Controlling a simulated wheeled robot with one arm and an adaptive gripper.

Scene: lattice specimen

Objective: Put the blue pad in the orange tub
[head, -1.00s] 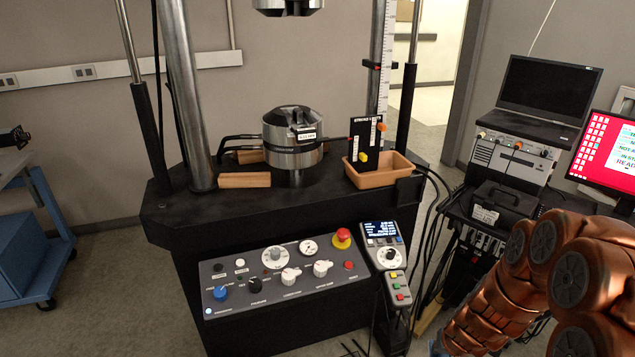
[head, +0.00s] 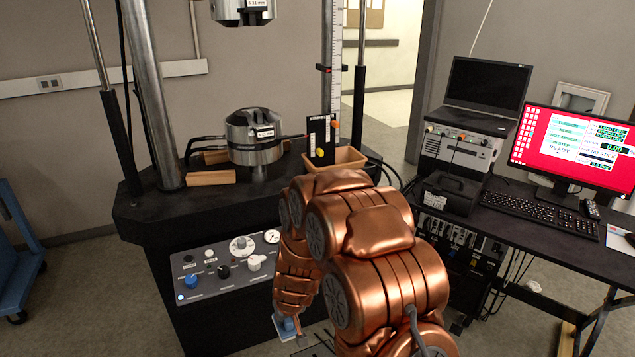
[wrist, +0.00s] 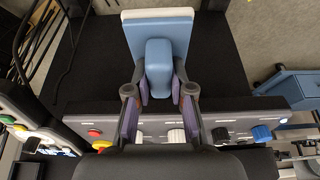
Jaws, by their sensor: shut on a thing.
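The blue pad (wrist: 158,24) has a flat, pale-backed plate and a raised blue grip. My gripper (wrist: 160,90) is shut on that grip, one finger on each side, in the wrist view. In the head view the pad (head: 285,326) shows small and partly hidden at the bottom, beside my copper arm, low in front of the test machine. The orange tub (head: 347,157) stands on the right end of the machine's black bed, well above and behind the pad in the picture. My arm hides its lower front, and its inside shows little.
A steel cylinder fixture (head: 254,138) and wooden blocks (head: 211,178) are on the bed. The control panel (head: 222,268) fronts the machine. A desk with a monitor (head: 570,148) is at right.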

